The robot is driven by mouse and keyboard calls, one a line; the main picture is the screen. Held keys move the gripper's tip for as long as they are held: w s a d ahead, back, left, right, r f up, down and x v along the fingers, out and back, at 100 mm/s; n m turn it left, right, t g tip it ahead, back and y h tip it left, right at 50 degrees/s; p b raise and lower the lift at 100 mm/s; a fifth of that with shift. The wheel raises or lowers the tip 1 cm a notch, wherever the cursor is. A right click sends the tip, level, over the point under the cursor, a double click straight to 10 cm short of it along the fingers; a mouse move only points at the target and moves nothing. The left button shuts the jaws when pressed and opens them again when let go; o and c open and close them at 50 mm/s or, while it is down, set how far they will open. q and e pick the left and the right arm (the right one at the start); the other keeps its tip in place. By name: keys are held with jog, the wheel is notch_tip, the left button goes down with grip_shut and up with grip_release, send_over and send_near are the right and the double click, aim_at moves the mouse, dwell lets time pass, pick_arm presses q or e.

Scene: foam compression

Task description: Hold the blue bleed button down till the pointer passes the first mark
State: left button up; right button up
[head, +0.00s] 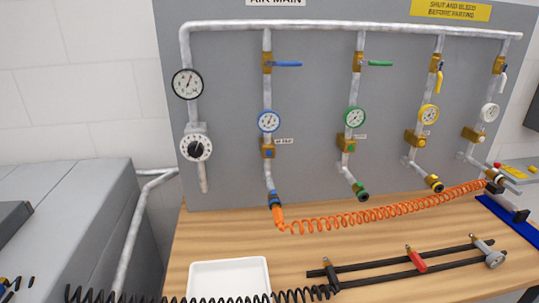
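The blue bleed button (268,154) is a small blue spot on a brass block of the blue line, on the grey panel. Just above it is the blue-rimmed gauge (268,121); its pointer and marks are too small to read. The blue valve lever (287,64) higher up lies crosswise to its pipe. Below the button, the orange hose end (277,215) meets the blue coupling (274,197). Nothing touches the button. Neither of my grippers can be made out in the head view.
Green (355,118), yellow (428,114) and white (490,113) gauges stand to the right. A coiled orange hose (390,211) crosses the wooden bench (210,236). A white tray (229,262) and black rails (450,249) with fittings lie in front.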

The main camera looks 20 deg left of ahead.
pick_arm(q)
grip_shut()
dwell(1.1)
jog(key=shift+a, duration=0.1)
